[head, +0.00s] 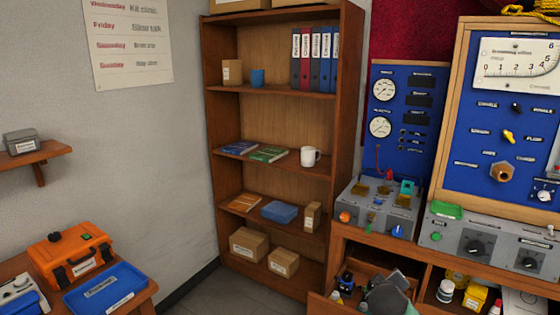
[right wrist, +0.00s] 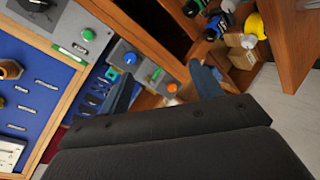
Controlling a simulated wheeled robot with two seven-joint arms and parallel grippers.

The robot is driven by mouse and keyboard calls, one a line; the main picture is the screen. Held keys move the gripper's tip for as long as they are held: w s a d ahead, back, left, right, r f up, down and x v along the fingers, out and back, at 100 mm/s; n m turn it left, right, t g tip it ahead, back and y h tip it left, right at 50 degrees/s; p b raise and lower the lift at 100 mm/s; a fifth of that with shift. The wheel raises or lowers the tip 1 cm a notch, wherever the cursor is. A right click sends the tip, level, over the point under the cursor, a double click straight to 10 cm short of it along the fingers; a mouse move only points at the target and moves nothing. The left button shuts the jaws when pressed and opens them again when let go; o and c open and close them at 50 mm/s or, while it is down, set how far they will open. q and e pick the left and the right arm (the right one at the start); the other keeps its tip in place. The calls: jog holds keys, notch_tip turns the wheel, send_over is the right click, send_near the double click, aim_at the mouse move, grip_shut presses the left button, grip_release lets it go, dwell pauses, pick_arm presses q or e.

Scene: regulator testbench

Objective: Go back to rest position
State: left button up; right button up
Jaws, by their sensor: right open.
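My right gripper (right wrist: 163,86) shows in the right wrist view with its two dark blue-grey fingers apart and nothing between them. Beyond the fingers are the test bench and an open drawer or compartment with small items. In the head view a dark grey rounded part at the bottom, over the open drawer, appears to be mine; its fingers cannot be made out clearly. My left gripper is not in view.
The blue test panel (head: 478,160) and grey control box (head: 460,234) stand at right. A wooden bookshelf (head: 213,150) is in the middle. An orange case (head: 62,250) and blue tray (head: 128,282) lie on the left table. Bare floor (head: 232,293) shows between.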

jog(key=s+a+f+m+g+y, duration=0.1)
jog(key=s+a+f+g+y, duration=0.1)
jog(key=s+a+f, duration=0.3)
jog(key=s+a+f+m+g+y, duration=0.1)
jog(key=s+a+f+g, duration=0.3)
jog(key=s+f, duration=1)
jog(key=s+a+f+m+g+y, duration=0.2)
jog(key=s+f, duration=0.8)
jog(key=s, duration=1.2)
jog(key=a+g+y, duration=0.1)
jog(key=a+g, duration=0.1)
jog(key=a, duration=0.1)
jog(key=shift+a+f, duration=0.2)
jog(key=shift+a, duration=0.1)
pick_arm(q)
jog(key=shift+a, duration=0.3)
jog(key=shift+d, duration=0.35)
pick_arm(e)
jog(key=shift+c, duration=0.3)
